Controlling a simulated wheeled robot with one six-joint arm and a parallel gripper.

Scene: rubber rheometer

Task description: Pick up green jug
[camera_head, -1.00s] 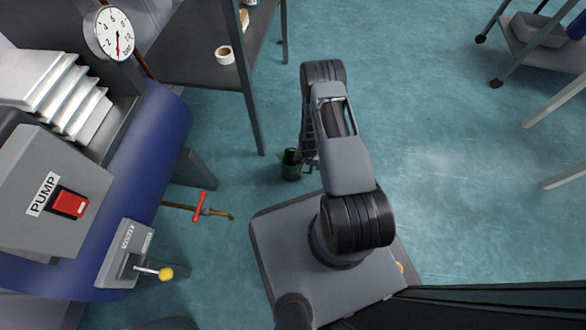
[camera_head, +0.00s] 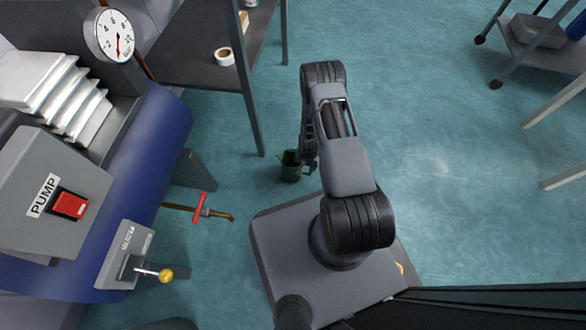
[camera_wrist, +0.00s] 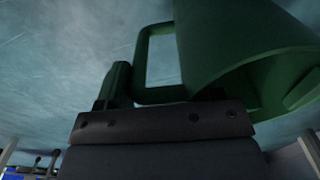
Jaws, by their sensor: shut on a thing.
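The green jug (camera_head: 289,172) is small in the head view, beside the lower end of my arm and left of it, above the teal floor. Whether it touches the floor cannot be told. In the wrist view the jug (camera_wrist: 235,45) fills the upper right, with its squared handle (camera_wrist: 141,60) to the left. My gripper (camera_head: 304,160) is shut on the jug at its handle side. The wrist view also shows my gripper (camera_wrist: 150,96) close against the lower part of the handle. The exact contact is partly hidden.
A blue cylindrical tank (camera_head: 150,150) with a pump switch box (camera_head: 60,195) stands at left. A red-handled tap (camera_head: 201,207) juts from it towards the jug. A grey table (camera_head: 190,60) has a leg close behind the jug. Open floor (camera_head: 430,130) lies to the right.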

